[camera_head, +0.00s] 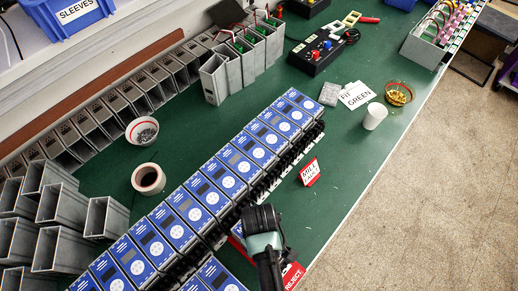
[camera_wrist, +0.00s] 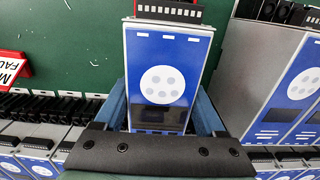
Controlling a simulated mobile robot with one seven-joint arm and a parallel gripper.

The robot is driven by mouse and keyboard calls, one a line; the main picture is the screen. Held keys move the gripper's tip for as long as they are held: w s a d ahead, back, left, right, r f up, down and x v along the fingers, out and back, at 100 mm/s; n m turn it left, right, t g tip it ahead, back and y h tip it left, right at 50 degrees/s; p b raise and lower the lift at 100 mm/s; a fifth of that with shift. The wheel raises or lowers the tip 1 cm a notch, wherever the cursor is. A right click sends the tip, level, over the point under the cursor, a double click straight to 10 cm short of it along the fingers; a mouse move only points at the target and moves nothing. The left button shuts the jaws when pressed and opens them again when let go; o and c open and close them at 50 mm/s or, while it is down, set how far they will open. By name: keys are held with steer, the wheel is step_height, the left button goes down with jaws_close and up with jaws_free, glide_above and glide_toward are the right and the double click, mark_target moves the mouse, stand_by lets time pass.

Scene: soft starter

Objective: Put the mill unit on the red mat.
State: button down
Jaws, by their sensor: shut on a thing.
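A soft-starter unit with a blue face and a white round keypad (camera_wrist: 165,84) stands between the fingers of my gripper (camera_wrist: 162,112) in the wrist view. My gripper is shut on it; its black terminal strip is at the top of the picture. In the head view my gripper (camera_head: 263,222) is beside the near end of the row, and I cannot make out the held unit there. A red mat marked REJECT (camera_head: 291,275) shows partly behind my gripper and arm. A red and white sign (camera_head: 310,172), with MILL on it, stands by the row.
A long row of blue-faced units (camera_head: 228,182) crosses the green bench (camera_head: 340,130), with more units (camera_head: 212,275) at the bottom. In the wrist view another unit (camera_wrist: 290,90) stands close on the right. A white cup (camera_head: 375,116) and a tape roll (camera_head: 148,179) stand further off.

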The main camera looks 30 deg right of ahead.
steer(key=shift+w+f, duration=0.1)
jaws_free()
step_height(320, 180, up, 12)
steer(key=shift+r+b, duration=0.15)
steer(key=shift+b, duration=0.2)
